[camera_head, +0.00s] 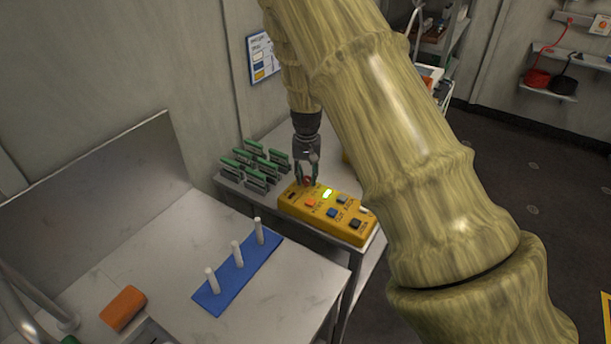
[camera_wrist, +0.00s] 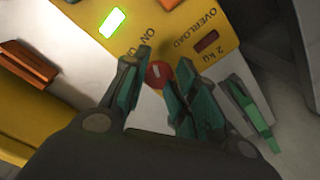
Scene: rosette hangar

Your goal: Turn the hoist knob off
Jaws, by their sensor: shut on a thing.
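The yellow hoist control box (camera_head: 345,228) stands on a small side table. Its red round knob (camera_wrist: 159,74) has a pale pointer line and sits near the "ON" lettering in the wrist view. A lamp (camera_wrist: 112,22) on the box glows green. The dark "OVERLOAD 2 KG" window (camera_wrist: 206,41) is unlit. My gripper (camera_head: 306,178) reaches down from above onto the far left end of the box. In the wrist view its green-padded fingers (camera_wrist: 158,84) are shut on the knob, one on each side. The fingers hide part of the lettering around the knob.
Several green-topped clips (camera_head: 257,163) stand just left of the box, close to my gripper. Orange, blue and grey buttons (camera_head: 332,212) sit on the box top. A blue board with white pegs (camera_head: 238,270) and an orange block (camera_head: 123,308) lie on the nearer bench.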

